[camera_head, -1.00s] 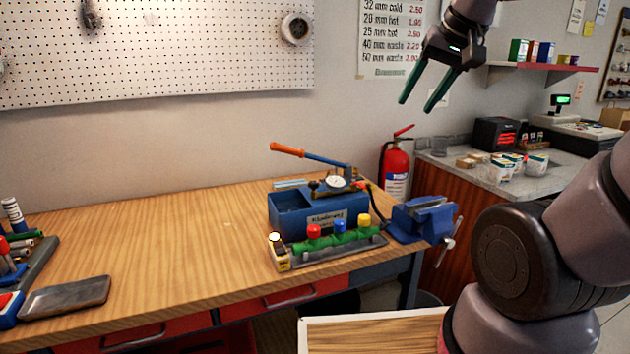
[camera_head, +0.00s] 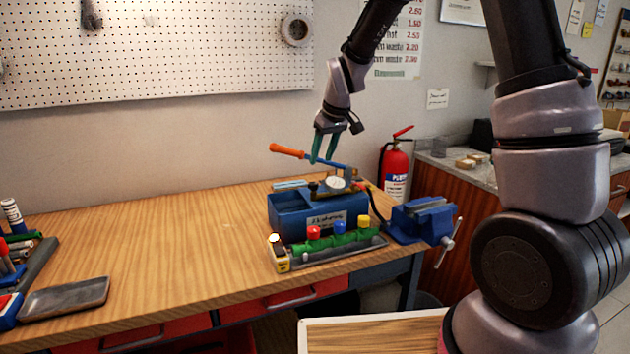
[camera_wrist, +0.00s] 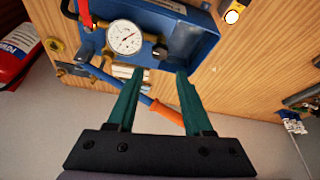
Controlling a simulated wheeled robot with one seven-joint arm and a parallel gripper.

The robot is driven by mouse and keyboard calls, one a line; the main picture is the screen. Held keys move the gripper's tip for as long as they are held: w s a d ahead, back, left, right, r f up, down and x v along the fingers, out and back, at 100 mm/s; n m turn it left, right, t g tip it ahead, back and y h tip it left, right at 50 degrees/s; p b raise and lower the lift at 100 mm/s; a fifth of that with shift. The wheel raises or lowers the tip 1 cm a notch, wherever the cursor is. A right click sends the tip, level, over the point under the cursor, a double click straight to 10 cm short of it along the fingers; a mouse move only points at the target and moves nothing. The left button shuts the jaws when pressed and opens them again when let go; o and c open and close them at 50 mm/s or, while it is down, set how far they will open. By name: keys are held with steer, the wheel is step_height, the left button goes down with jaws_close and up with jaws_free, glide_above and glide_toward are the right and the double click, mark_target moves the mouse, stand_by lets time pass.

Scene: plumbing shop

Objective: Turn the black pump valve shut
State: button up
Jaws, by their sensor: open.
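A blue test pump (camera_head: 290,210) stands on the bench, with a white round gauge (camera_head: 336,183) on its top. In the wrist view a small black valve knob (camera_wrist: 160,53) sits beside the gauge (camera_wrist: 125,37) on a brass fitting. My gripper (camera_head: 323,160) is open and empty, pointing down above the pump. In the wrist view its green fingertips (camera_wrist: 160,74) lie just short of the knob, one to each side; the height gap is unclear.
The pump's lever with an orange grip (camera_head: 286,150) passes close to my fingers. A manifold with red, blue and yellow caps (camera_head: 340,240) lies in front of the pump. A blue vise (camera_head: 422,220) stands at right. The bench's left middle is clear.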

mark_target(314, 184)
steer(key=x, duration=0.9)
steer(key=shift+f, duration=0.25)
jaws_close()
